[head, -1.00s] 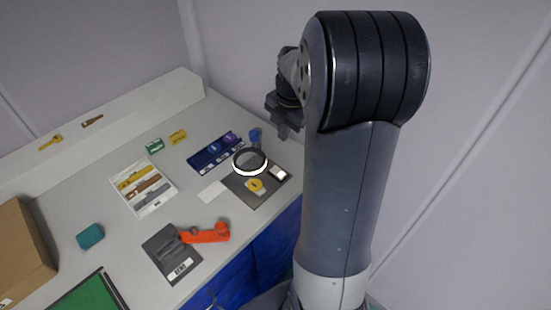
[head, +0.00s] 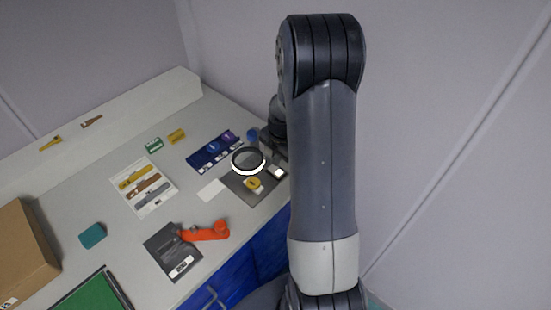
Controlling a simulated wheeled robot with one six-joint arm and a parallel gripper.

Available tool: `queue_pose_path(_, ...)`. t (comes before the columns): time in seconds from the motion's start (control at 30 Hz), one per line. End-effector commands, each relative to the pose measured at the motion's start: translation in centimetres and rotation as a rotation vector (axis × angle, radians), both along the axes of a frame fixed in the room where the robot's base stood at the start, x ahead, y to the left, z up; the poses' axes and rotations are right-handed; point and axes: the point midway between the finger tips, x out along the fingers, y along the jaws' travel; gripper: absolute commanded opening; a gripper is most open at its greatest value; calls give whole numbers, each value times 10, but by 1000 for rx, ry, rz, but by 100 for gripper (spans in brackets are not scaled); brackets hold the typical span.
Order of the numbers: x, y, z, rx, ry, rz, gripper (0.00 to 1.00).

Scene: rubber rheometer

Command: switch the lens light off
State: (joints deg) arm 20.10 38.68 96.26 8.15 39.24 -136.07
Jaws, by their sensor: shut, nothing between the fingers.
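The magnifier lens (head: 248,158) is a dark round ring over a dark mat (head: 240,187) at the table's right edge. Its lower rim is bright white, as if lit. A small white block (head: 277,173), perhaps a switch, sits at the mat's right side; its state is too small to read. My gripper (head: 274,151) is shut and empty, low just right of the lens and behind the white block. My arm partly hides it, and I cannot tell whether it touches anything.
A yellow piece (head: 254,184) lies on the mat. A blue tray (head: 214,150) and a blue object (head: 252,134) stand near the lens. A white card (head: 211,190) lies left of the mat.

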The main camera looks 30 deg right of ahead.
Motion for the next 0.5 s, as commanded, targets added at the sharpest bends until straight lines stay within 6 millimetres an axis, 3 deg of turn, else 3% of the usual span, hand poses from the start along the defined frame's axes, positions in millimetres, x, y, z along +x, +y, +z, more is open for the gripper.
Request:
queue_pose_path(0.2,2,1,-13,0,1,0,0)
queue_pose_path(0.5,2,1,-15,0,0,1,0)
